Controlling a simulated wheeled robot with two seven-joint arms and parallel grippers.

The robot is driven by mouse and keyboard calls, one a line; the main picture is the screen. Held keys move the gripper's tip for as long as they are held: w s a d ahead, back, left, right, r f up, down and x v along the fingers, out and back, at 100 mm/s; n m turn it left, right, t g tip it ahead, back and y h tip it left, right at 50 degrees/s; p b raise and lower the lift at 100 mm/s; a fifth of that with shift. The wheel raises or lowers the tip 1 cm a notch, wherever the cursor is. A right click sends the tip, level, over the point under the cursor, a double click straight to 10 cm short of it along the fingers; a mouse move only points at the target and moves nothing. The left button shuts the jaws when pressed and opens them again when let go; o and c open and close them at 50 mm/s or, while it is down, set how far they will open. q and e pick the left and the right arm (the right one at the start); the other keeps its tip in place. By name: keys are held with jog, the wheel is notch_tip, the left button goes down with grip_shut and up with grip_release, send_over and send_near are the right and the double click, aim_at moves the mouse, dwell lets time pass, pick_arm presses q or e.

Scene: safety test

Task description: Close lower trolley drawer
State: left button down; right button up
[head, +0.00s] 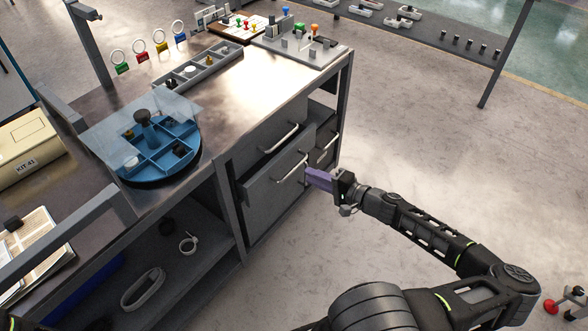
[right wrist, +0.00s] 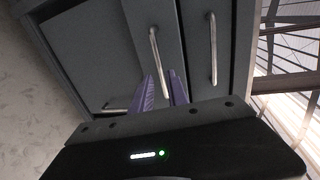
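The grey lower trolley drawer (head: 262,203) stands out a little from the grey upper drawer front (head: 262,150). Its metal bar handle (head: 291,168) also shows in the right wrist view (right wrist: 156,50). My right gripper (head: 310,177) has purple fingers and is at the right end of this handle. In the right wrist view its two fingers (right wrist: 161,80) are apart, with the handle's near end showing between them. Contact with the handle cannot be told. My left gripper is not in view.
The upper drawer has a bar handle (head: 280,138), and another handle (head: 327,149) sits to the right. The worktop holds a blue round tray (head: 165,158) under a clear cover and a grey compartment tray (head: 200,72).

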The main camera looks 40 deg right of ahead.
aim_at(294, 168)
jog(key=b+x, duration=0.1)
jog(key=x, duration=0.7)
jog(key=shift+s, duration=0.1)
grip_shut()
dwell(1.3)
